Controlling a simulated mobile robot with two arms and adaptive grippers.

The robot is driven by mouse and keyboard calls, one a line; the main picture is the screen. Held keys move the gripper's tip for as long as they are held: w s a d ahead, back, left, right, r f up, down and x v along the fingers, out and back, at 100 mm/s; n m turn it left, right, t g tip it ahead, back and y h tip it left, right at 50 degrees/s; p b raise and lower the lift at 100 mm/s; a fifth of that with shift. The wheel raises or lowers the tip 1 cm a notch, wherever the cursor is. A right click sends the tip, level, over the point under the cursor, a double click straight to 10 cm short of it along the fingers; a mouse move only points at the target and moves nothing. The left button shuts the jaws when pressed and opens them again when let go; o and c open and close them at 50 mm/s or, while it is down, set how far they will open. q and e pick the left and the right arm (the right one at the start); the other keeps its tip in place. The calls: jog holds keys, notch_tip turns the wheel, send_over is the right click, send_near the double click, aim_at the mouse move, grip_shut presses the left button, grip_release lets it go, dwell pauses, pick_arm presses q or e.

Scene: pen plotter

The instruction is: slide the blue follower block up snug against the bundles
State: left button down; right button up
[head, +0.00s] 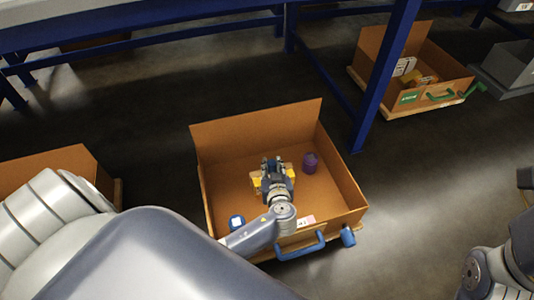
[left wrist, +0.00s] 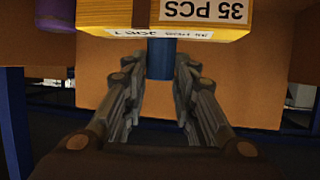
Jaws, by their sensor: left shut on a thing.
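My left gripper (head: 272,163) reaches down into the open brown carton (head: 232,160) in the head view. It is shut on a blue piece, which I take for the blue follower block (left wrist: 160,60), seen between the fingertips in the left wrist view. A yellow-edged, labelled bundle (left wrist: 200,25) lies right by the fingertips in that view and covers part of the block. In the head view the yellow bundles (head: 258,181) show on both sides of the gripper. The gripper hides the block there, so I cannot tell whether block and bundles touch.
A purple container (head: 310,163) stands right of the bundles, and a blue round item with a white label (head: 237,223) stands front left. The carton walls rise around them. A blue rack post (head: 385,75) and another carton (head: 440,80) stand behind right.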

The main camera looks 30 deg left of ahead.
pick_arm(q)
jog(key=shift+s+d, duration=0.15)
jog(key=shift+d, duration=0.1)
jog(key=c, duration=1.3)
grip_release()
jog(key=shift+r, duration=0.15)
notch_tip(320, 180, up, 10)
